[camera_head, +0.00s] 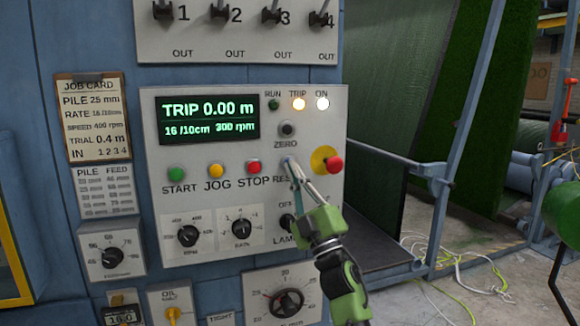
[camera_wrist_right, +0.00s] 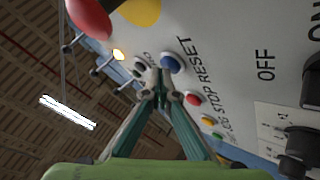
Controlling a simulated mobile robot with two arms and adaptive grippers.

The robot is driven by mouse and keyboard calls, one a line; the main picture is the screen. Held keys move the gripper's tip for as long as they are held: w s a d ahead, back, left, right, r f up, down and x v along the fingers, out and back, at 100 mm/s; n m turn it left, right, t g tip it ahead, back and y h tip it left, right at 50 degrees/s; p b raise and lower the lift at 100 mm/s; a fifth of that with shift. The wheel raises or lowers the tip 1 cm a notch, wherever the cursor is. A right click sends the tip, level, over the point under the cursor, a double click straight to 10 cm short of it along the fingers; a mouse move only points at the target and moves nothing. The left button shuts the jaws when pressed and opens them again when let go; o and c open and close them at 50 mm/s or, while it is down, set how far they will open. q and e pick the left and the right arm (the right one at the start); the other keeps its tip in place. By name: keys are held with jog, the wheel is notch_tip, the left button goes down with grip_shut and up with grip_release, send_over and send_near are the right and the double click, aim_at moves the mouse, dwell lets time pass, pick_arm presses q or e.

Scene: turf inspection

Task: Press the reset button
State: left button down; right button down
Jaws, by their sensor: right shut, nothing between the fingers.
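The reset button is a round blue button (camera_wrist_right: 172,64) beside the RESET label in the right wrist view. In the head view the fingers of my right gripper (camera_head: 290,162) cover most of it and part of its label. My right gripper is shut and empty, its fingertips pointing at the panel. In the wrist view the fingertips (camera_wrist_right: 158,78) are right by the button; I cannot tell whether they touch it. The control panel (camera_head: 222,85) has a display (camera_head: 208,119) reading TRIP 0.00 m. The TRIP lamp (camera_head: 299,104) is lit. My left gripper is not in view.
A red emergency button (camera_head: 335,165) on a yellow disc is just right of the fingers. Red STOP (camera_head: 254,167), yellow JOG (camera_head: 216,171) and green START (camera_head: 176,174) buttons lie left. The LAMP knob (camera_head: 287,221) is below, the ZERO button (camera_head: 288,129) above.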

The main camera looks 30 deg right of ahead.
jog(key=shift+w+d, duration=0.1)
jog(key=shift+w, duration=0.3)
dwell(0.3)
jog(key=shift+s, duration=0.1)
jog(key=shift+s+a, duration=0.2)
jog(key=shift+s, duration=0.6)
jog(key=s, duration=0.2)
jog(key=s+a+p, duration=0.1)
jog(key=s, duration=0.2)
jog(key=shift+a+p, duration=0.1)
jog(key=shift+p, duration=0.2)
jog(key=shift+w, duration=0.1)
dwell(0.6)
